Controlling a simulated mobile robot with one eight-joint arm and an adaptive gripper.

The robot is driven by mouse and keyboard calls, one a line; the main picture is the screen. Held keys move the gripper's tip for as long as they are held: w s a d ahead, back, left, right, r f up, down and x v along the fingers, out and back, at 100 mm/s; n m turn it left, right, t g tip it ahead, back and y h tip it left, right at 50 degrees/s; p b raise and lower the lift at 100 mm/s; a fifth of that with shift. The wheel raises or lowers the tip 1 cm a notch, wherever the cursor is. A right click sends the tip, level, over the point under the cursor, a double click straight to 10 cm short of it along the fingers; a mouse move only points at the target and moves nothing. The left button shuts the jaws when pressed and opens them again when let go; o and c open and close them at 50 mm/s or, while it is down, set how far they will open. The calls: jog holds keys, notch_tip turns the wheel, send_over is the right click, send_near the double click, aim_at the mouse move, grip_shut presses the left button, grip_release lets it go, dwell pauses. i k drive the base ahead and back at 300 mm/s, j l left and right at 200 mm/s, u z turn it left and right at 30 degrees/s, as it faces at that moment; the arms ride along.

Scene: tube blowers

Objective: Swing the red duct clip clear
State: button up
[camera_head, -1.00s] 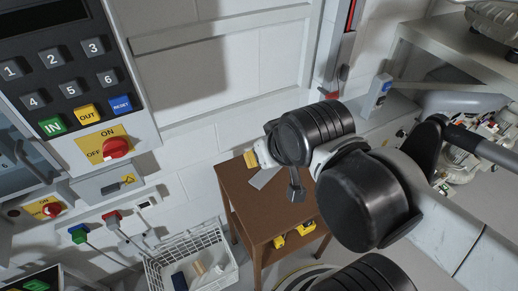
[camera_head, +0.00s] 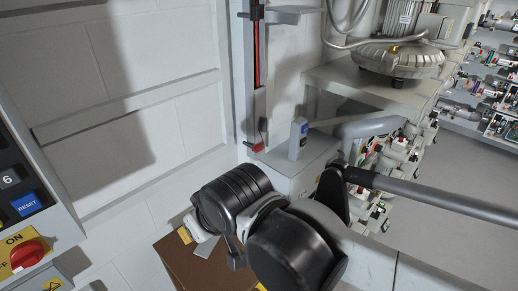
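I cannot pick out the red duct clip with certainty. A small red piece (camera_head: 256,147) shows at the lower end of a grey upright rail with a red strip on the back wall; I cannot tell whether it is the clip. A grey blower (camera_head: 400,57) with a ribbed round housing stands on a shelf at the upper right, with a grey hose to its left. My arm's black joints fill the lower middle. A small dark part (camera_head: 237,257) hangs below them, perhaps part of my gripper; its fingertips cannot be made out.
A control panel (camera_head: 30,190) with a red knob (camera_head: 27,254) is at the left edge. A brown table (camera_head: 190,268) lies under my arm, mostly hidden. A grey cabinet (camera_head: 300,165) stands below the rail. Racks of small parts (camera_head: 500,90) line the right, beside open floor (camera_head: 470,180).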

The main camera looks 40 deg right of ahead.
aim_at(257, 149)
jog(key=k+l+z, duration=0.25)
jog(key=k+l, duration=0.15)
jog(key=k+l+z, duration=0.3)
jog(key=k+l, duration=0.2)
